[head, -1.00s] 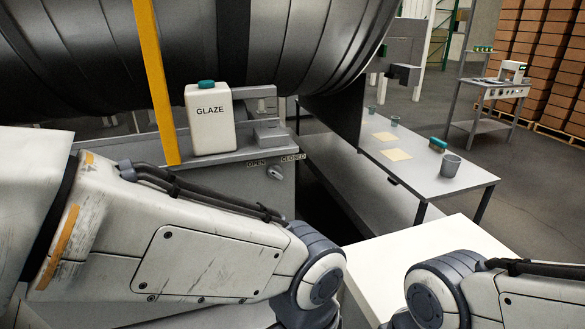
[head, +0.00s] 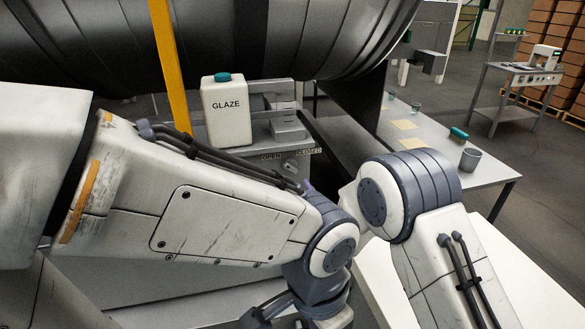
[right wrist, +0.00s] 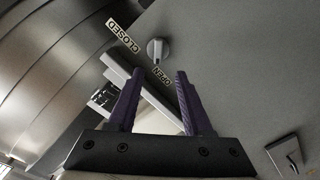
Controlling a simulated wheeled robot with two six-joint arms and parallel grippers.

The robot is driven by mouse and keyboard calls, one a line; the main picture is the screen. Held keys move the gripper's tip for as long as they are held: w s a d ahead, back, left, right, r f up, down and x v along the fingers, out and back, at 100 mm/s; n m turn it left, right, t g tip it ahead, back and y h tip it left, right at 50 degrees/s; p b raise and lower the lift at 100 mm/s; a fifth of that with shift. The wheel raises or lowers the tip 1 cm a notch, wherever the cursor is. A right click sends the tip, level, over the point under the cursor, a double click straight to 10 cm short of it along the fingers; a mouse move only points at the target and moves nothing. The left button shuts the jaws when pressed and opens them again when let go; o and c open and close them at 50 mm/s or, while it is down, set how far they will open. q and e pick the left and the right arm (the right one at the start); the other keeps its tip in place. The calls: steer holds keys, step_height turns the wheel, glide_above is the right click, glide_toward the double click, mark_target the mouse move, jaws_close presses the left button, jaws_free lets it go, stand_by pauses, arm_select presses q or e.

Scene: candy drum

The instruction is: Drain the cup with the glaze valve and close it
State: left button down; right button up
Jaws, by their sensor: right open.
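The grey valve knob (right wrist: 158,51) shows in the right wrist view, beside a CLOSED label (right wrist: 124,36) and an OPEN label (right wrist: 161,75). The white GLAZE bottle (head: 227,115) stands upright on the machine's shelf. My left gripper (head: 268,316) is partly cut off at the bottom edge. I cannot identify the cup.
The large dark drum (head: 250,40) hangs over the shelf, with a yellow bar (head: 170,70) in front. A grey fixture (head: 288,124) sits right of the bottle. A side table (head: 440,150) holds a grey bucket (head: 470,159) and a green-topped item (head: 459,134).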

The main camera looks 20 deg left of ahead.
mark_target(291, 169)
steer(key=shift+t, duration=0.3)
steer(key=p+x, duration=0.3)
steer(key=x, duration=0.7)
steer(key=shift+w+a, duration=0.2)
steer(key=shift+a, duration=0.05)
jaws_close()
